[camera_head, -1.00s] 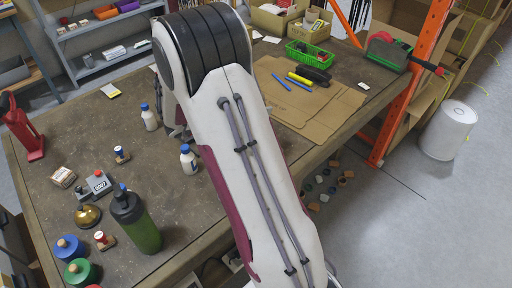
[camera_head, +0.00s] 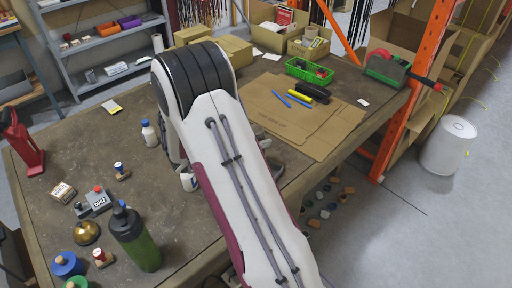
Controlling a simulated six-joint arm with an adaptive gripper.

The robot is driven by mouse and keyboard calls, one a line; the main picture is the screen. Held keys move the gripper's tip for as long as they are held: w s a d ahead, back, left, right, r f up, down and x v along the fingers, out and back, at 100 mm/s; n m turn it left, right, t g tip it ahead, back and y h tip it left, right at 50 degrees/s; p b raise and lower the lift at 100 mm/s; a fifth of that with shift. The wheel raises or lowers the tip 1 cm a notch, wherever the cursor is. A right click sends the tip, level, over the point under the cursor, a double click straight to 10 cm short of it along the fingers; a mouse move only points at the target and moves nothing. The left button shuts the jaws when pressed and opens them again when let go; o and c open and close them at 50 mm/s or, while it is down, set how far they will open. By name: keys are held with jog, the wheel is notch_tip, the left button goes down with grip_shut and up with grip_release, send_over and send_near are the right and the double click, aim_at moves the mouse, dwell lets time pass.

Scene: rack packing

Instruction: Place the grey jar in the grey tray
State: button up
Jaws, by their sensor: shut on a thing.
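My arm (camera_head: 230,165) crosses the middle of the view and covers part of the table (camera_head: 60,150). My gripper is not visible; the arm hides it. I cannot make out a grey jar anywhere. A grey shape (camera_head: 273,166) shows at the right side of my arm near the table edge; I cannot tell what it is.
A green bottle (camera_head: 136,240), a brass bell (camera_head: 87,232) and white bottles (camera_head: 149,135) stand left of my arm. A red stand (camera_head: 22,145) is at the left edge. Flat cardboard (camera_head: 300,120), a green basket (camera_head: 310,70) and boxes (camera_head: 221,50) lie behind. Orange rack posts (camera_head: 405,100) rise at right.

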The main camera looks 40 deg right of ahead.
jog(key=shift+f, duration=1.85)
jog(key=shift+f, duration=0.15)
jog(key=o, duration=1.4)
jog(key=shift+a, duration=0.15)
jog(key=shift+a+r, duration=0.45)
jog(key=shift+a, duration=0.15)
jog(key=shift+v, duration=5.2)
